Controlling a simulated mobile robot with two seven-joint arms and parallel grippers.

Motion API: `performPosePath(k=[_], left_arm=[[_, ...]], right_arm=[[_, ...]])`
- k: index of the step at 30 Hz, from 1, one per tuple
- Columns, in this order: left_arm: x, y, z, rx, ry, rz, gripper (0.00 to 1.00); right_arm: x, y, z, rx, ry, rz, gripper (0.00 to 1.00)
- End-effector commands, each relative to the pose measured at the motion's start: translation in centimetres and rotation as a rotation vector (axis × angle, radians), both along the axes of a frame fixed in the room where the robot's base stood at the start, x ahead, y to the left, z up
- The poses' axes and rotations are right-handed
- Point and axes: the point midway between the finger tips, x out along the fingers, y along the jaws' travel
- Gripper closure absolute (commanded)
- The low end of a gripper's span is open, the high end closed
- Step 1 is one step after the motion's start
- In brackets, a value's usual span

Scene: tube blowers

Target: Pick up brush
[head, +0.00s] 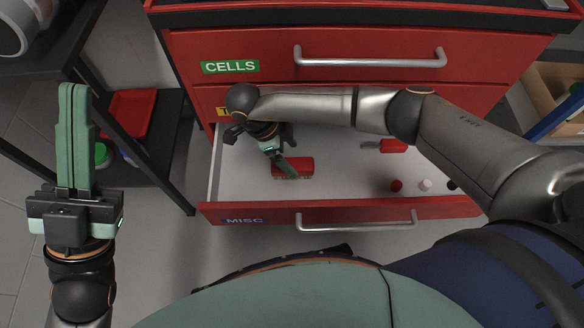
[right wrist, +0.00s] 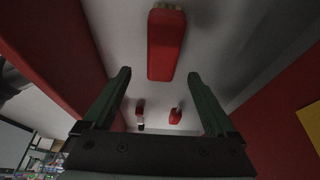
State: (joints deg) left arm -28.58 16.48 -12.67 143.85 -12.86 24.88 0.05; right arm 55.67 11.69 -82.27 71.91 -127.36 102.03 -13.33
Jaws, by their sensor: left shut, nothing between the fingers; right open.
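A red brush (head: 295,166) with pale bristles along its lower edge lies in the open drawer marked MISC (head: 258,209), towards the left side. My right gripper (head: 284,160) reaches down into the drawer at the brush, hiding part of it. In the right wrist view the brush (right wrist: 166,48) shows just beyond the open, empty fingers (right wrist: 159,74), with bristles at its top end. I cannot tell whether a finger touches it. My left gripper (head: 74,90) is shut and empty, pointing up, outside the drawer at the left.
Another red item (head: 393,146) lies further right in the drawer, with a small red piece (head: 397,185) and a white piece (head: 426,184) near the front. The closed CELLS drawer (head: 380,82) is above. A dark shelf with a red tray (head: 130,113) stands left.

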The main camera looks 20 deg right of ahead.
Motion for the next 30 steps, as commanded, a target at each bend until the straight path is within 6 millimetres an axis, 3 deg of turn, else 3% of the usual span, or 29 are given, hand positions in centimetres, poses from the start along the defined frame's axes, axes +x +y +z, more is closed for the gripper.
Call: performPosePath(k=[1, 10, 18, 30], left_arm=[[0.0, 0.0, -0.4, -0.001, 0.002, -0.002, 1.0], [0.1, -0.1, -1.2, -0.008, 0.008, -0.009, 1.0], [0.1, -0.1, -2.7, -0.026, 0.022, -0.026, 1.0], [0.1, -0.3, -2.7, -0.023, 0.027, -0.032, 1.0]], right_arm=[[-0.1, -0.3, -0.9, -0.001, 0.002, -0.002, 0.09], [-0.2, -0.9, -2.9, 0.001, 0.001, -0.003, 0.09], [-0.4, -2.1, -6.5, 0.002, 0.002, -0.003, 0.09], [-0.4, -2.2, -6.7, 0.002, 0.0, -0.001, 0.09]])
